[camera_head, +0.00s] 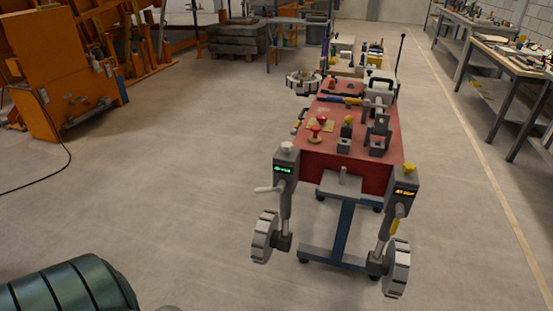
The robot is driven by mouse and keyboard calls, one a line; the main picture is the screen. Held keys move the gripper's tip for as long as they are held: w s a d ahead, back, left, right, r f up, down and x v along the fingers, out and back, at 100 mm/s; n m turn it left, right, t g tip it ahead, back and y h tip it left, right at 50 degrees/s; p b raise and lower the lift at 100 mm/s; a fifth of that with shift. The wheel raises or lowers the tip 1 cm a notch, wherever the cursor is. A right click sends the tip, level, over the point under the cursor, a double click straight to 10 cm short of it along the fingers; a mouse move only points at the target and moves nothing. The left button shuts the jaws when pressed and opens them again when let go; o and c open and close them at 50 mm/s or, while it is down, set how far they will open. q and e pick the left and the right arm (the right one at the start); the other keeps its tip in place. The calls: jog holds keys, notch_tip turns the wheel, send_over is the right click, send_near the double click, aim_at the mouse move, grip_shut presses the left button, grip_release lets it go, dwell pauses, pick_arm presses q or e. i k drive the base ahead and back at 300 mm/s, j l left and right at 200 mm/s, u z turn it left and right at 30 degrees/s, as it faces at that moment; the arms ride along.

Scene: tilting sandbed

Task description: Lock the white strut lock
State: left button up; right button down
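A red-topped cart (345,172) stands right of centre, with a grey strut at each front corner. The left strut (285,170) has a green-lit display, a white knob (288,147) on top and a white lever (267,189) sticking out to the left, roughly level. The right strut (402,190) has an amber-lit display, a yellow knob (409,168) and a yellow lever (394,226) pointing down along it. I cannot tell from this distance whether the white lock is engaged. Neither of my grippers is in view.
Grey ribbed wheels (264,237) sit at the strut bottoms. Tools and blocks lie on the cart. A dark green ribbed cylinder (75,288) lies at the lower left. Orange panels (62,65) stand at the left, workbenches (510,62) at the right. The floor before the cart is clear.

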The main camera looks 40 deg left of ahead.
aim_at(279, 189)
jog(key=u, duration=1.15)
